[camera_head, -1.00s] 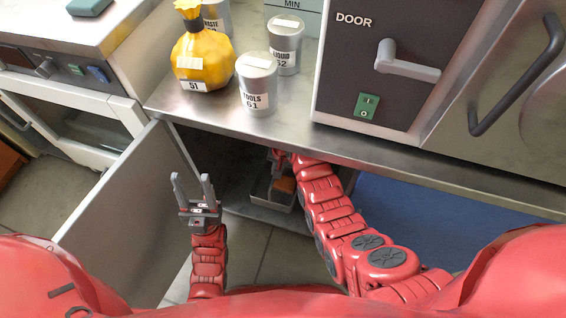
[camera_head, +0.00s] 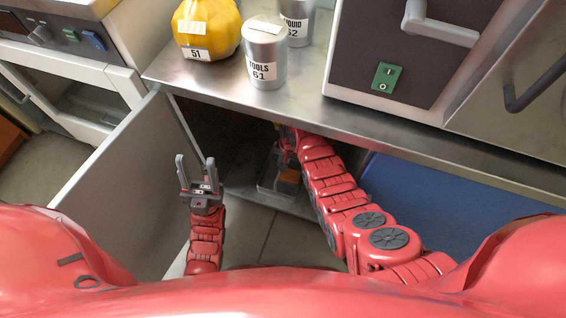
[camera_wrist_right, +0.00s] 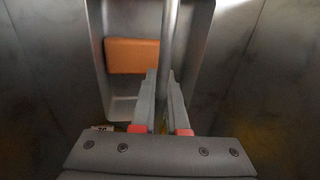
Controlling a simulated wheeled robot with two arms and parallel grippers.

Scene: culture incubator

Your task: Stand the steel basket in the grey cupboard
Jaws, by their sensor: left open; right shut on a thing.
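The steel basket (camera_head: 266,184) is inside the grey cupboard under the bench, low near its front opening. An orange-brown block (camera_head: 289,178) lies in it. My right gripper (camera_head: 286,148) reaches in under the bench edge. The right wrist view shows its fingers (camera_wrist_right: 163,95) shut on a steel bar of the basket (camera_wrist_right: 171,45), with the block (camera_wrist_right: 131,56) beside it. I cannot tell whether the basket touches the cupboard floor. The cupboard's door (camera_head: 122,188) stands open at the left. My left gripper (camera_head: 196,172) is open and empty beside the door.
The steel bench top (camera_head: 225,82) overhangs the cupboard. It carries a yellow bag (camera_head: 207,28), a TOOLS can (camera_head: 266,62), a LIQUID can (camera_head: 298,28) and a dark-fronted device (camera_head: 405,55). A blue panel (camera_head: 425,205) lies right of my right arm.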

